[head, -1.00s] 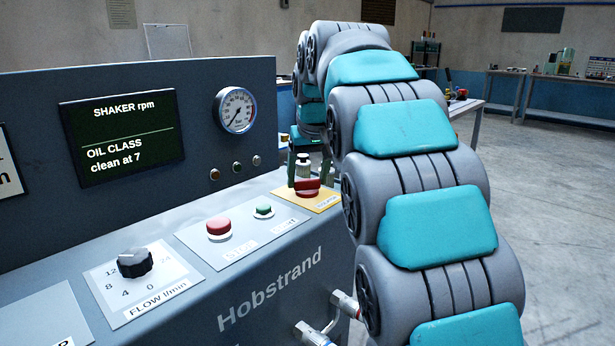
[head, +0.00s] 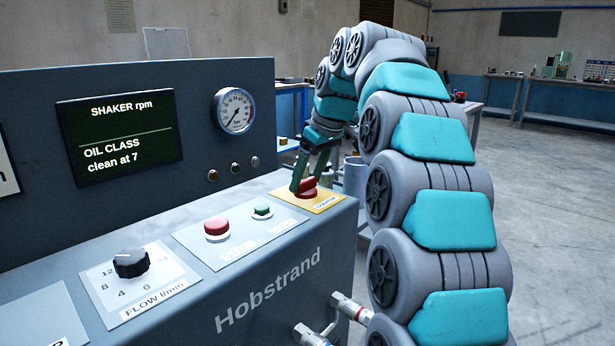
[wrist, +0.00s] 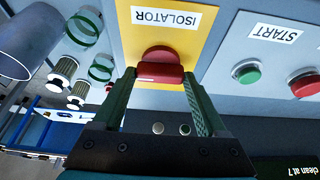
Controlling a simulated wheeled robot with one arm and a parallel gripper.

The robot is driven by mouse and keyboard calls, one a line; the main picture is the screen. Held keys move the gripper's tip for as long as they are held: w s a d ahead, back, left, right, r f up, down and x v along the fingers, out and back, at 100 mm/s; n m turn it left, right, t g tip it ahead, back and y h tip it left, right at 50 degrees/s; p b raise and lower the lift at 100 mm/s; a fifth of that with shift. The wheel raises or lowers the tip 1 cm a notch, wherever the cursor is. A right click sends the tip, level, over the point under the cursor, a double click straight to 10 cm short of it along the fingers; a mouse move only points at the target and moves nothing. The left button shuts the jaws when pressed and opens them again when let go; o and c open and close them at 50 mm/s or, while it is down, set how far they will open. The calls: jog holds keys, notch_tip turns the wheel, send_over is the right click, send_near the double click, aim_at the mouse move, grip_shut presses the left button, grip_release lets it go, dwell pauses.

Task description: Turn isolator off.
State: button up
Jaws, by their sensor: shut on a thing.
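The isolator is a red rotary knob (head: 306,187) on a yellow plate (head: 325,205) at the right end of the console's sloped panel. In the wrist view the red knob (wrist: 160,70) sits below the "ISOLATOR" label, its handle bar lying across the picture between my fingers. My gripper (head: 303,178) reaches down to it from above and is tilted. Its two green fingers (wrist: 160,95) stand on either side of the handle bar and are shut on it. The contact at the far fingertip is partly hidden in the head view.
The green start button (head: 262,211) and red stop button (head: 217,228) sit left of the isolator. The flow dial (head: 131,263) is farther left. The upright panel with the gauge (head: 234,111) rises behind. Metal cylinders (head: 354,172) stand beyond the console's right end.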

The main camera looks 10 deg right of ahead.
dwell(0.4)
jog(key=o, duration=1.3)
jog(key=shift+r, duration=0.1)
